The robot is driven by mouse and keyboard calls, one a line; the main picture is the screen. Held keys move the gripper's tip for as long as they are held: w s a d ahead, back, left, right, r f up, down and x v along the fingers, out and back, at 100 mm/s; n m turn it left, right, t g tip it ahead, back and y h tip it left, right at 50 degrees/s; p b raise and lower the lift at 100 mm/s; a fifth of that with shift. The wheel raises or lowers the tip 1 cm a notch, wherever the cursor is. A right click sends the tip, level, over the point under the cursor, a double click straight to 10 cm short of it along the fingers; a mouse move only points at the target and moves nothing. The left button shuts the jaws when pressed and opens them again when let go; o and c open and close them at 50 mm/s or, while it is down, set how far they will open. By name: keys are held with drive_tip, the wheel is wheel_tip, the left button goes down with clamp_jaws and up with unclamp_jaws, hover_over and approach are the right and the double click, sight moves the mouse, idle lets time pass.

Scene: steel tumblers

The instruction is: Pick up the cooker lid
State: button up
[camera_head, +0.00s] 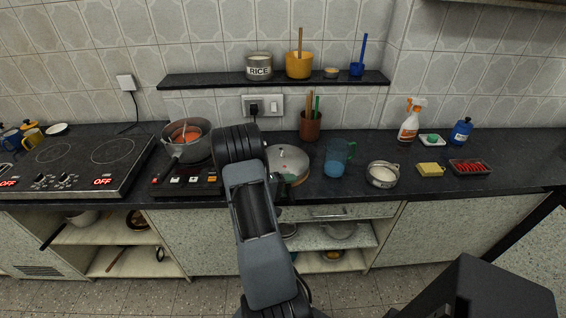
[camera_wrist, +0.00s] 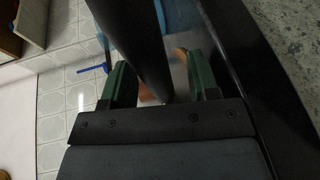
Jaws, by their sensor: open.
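The cooker lid (camera_head: 289,158) is a round, shiny steel disc. It sits on the cooker on the dark counter, just right of my dark wrist in the head view, and my arm hides part of the cooker. In the wrist view my gripper (camera_wrist: 160,80) is open, with green fingers set apart. A long dark bar (camera_wrist: 145,40) runs between the fingers, close to the camera; it looks like a handle, but I cannot tell whether the fingers touch it. The fingertips are not clear in the head view.
A pan with orange food (camera_head: 186,137) stands left of my wrist. A shelf (camera_head: 205,81) runs above.

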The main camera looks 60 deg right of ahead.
drive_tip(key=shift+c, duration=0.3)
clamp_jaws()
drive_tip(key=shift+r, duration=0.15)
idle(0.3)
